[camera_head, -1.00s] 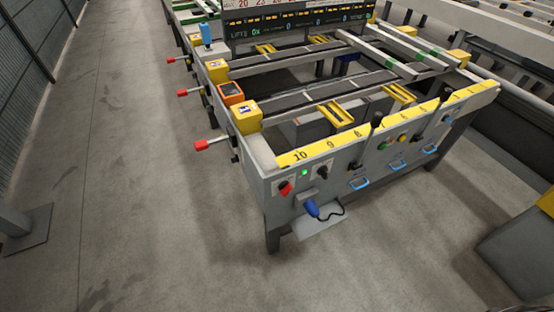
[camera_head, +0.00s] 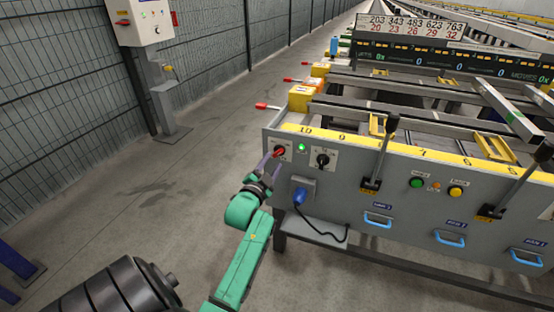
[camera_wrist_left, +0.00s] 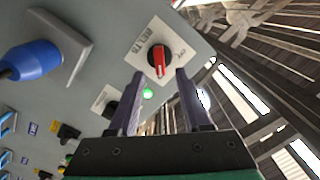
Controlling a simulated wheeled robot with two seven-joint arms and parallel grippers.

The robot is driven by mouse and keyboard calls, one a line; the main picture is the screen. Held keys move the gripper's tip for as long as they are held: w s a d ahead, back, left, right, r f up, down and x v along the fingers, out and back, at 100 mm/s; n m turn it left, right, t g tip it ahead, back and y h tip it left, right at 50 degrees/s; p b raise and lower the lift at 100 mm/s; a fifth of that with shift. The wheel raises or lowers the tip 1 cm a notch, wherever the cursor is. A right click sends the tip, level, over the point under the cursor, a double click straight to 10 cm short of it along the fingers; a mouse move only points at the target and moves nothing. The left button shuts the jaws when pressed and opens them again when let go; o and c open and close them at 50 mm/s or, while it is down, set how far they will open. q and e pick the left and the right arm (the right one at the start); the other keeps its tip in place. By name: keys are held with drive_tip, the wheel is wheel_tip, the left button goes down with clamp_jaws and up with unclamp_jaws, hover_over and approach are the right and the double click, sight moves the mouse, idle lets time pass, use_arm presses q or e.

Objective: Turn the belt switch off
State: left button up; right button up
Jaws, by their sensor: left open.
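The belt switch is a red-handled rotary knob on a white label plate, at the left end of the table's grey front panel (camera_head: 278,152). In the left wrist view the red knob (camera_wrist_left: 158,60) sits on its dark round base, its red bar pointing toward my gripper. The small plate lettering is hard to read. My left gripper (camera_head: 269,163) is at the knob in the head view, partly covering the plate. In the left wrist view its two fingers (camera_wrist_left: 160,75) are open, with the knob just beyond and between the tips. Contact cannot be told. My right gripper is out of view.
A green lamp (camera_head: 301,147) and a black knob (camera_head: 322,160) are right of the switch. Below is a blue plug (camera_head: 299,196) with a black cable. Black levers (camera_head: 380,150) stick up farther right. Bare floor lies left, up to a mesh fence (camera_head: 60,100).

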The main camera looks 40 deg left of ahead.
sight(277, 154)
use_arm(q)
drive_tip(key=x, duration=0.3)
drive_tip(key=shift+w+a+f, duration=0.15)
drive_tip(key=shift+w+a, duration=0.05)
drive_tip(key=shift+w, duration=0.1)
drive_tip(key=shift+w+a, duration=0.1)
drive_tip(key=shift+w, duration=0.35)
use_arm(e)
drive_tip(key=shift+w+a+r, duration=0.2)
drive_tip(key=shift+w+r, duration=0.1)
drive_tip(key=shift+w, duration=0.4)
use_arm(q)
clamp_jaws()
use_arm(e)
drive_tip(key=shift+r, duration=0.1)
